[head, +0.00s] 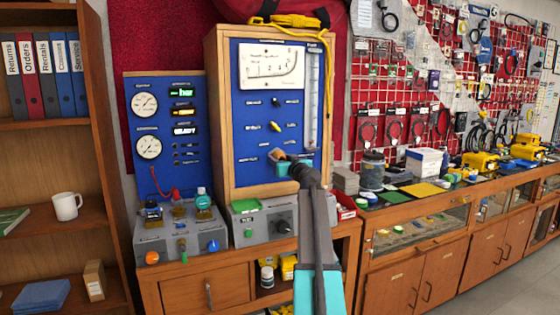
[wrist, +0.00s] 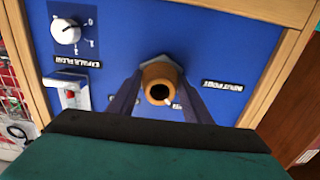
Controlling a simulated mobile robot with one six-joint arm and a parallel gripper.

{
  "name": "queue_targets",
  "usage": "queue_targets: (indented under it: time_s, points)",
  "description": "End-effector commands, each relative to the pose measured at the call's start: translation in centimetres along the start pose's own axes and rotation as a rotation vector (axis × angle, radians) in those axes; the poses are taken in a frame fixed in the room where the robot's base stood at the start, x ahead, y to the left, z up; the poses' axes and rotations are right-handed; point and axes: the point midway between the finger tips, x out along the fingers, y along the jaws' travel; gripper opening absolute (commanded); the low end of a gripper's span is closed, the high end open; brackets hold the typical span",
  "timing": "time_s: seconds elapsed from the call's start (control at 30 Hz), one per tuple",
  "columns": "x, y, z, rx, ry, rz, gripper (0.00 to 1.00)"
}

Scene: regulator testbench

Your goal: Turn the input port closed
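The input port is a brass-orange round fitting with a dark open hole. It stands out from the blue panel in the head view (head: 277,154) and in the middle of the wrist view (wrist: 160,82). In the wrist view an "INPUT PORT" label (wrist: 223,86) is to its right. My gripper (head: 284,158) is at the panel's lower part. Its two dark fingers (wrist: 160,90) lie on either side of the fitting, very close to it. Whether both fingers press on it cannot be told. The fitting's base is partly hidden.
A white dial knob (wrist: 66,30) and a small switch with a red part (wrist: 70,93) are on the same panel in the wrist view. A gauge panel (head: 165,110) is to the left. A glass counter (head: 425,228) is at right.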

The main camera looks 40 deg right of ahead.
Motion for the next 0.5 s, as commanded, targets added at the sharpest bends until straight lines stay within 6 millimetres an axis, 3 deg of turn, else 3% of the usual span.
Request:
queue_targets:
  time_s: [0.5]
  points:
    - [0.01,0.06,0.03,0.064,0.001,0.001,0.22]
